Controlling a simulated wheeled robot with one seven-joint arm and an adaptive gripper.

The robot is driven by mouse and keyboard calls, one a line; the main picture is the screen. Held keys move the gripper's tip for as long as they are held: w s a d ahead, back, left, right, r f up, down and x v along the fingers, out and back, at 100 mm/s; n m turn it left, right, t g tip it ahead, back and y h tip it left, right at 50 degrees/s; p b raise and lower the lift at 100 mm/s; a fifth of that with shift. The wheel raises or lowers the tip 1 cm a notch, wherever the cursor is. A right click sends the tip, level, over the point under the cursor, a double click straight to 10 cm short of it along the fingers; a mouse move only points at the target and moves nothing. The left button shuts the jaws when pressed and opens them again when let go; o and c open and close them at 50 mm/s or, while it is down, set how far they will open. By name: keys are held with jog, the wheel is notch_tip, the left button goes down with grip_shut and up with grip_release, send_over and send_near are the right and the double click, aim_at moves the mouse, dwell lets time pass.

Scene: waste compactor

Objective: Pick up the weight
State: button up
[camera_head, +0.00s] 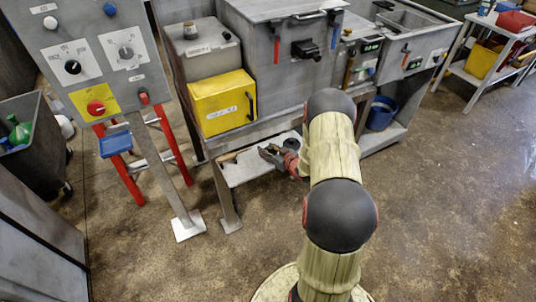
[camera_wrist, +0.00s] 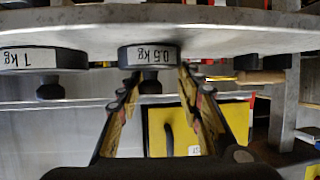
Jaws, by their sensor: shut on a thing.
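The wrist view is upside down. In it a dark round weight labelled 0.5 kg (camera_wrist: 150,54) with a knob stands on the pale shelf (camera_wrist: 230,38). My gripper (camera_wrist: 157,82) has one finger on each side of this weight and is shut on it. The weight appears to be still at the shelf surface. A second dark weight labelled 1 kg (camera_wrist: 40,60) stands beside it, apart from my fingers. In the head view my gripper (camera_head: 268,153) is low over the shelf (camera_head: 245,172) under the machine. The held weight is not clear there.
A yellow box (camera_head: 222,103) with a black handle sits above the shelf, and metal legs frame it. A blue bucket (camera_head: 381,113) is at right. Floor in front is clear.

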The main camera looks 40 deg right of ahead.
grip_shut()
jog(key=shift+r, duration=0.1)
dwell(0.3)
